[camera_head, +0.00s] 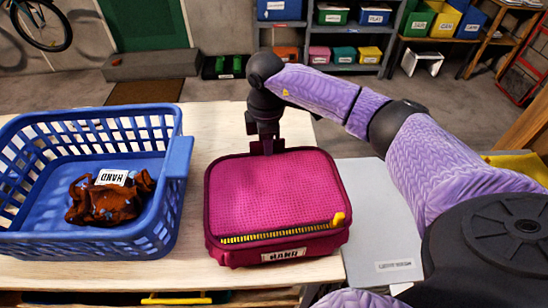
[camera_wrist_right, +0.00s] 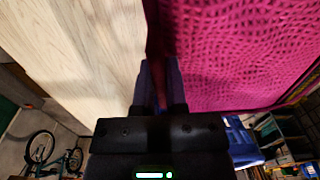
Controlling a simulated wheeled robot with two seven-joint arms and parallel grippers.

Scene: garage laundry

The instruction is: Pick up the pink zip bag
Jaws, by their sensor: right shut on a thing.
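The pink zip bag (camera_head: 275,195) is on the light wooden table in the head view, with a yellow zip along its front edge and a white label below. My right gripper (camera_head: 267,148) reaches down at the bag's far edge, its fingers shut on that edge. In the right wrist view, the bag's pink mesh (camera_wrist_right: 225,50) fills the upper right, and the gripper's fingers (camera_wrist_right: 160,75) meet its dark border. The fingertips are partly hidden. I cannot tell whether the bag is lifted off the table. My left gripper is not in view.
A blue basket (camera_head: 178,165) with a brown patterned cloth (camera_head: 110,200) and a white label stands left of the bag. A pale grey panel (camera_head: 385,230) lies to the right under my arm. Shelves with coloured bins (camera_head: 335,55) stand at the back.

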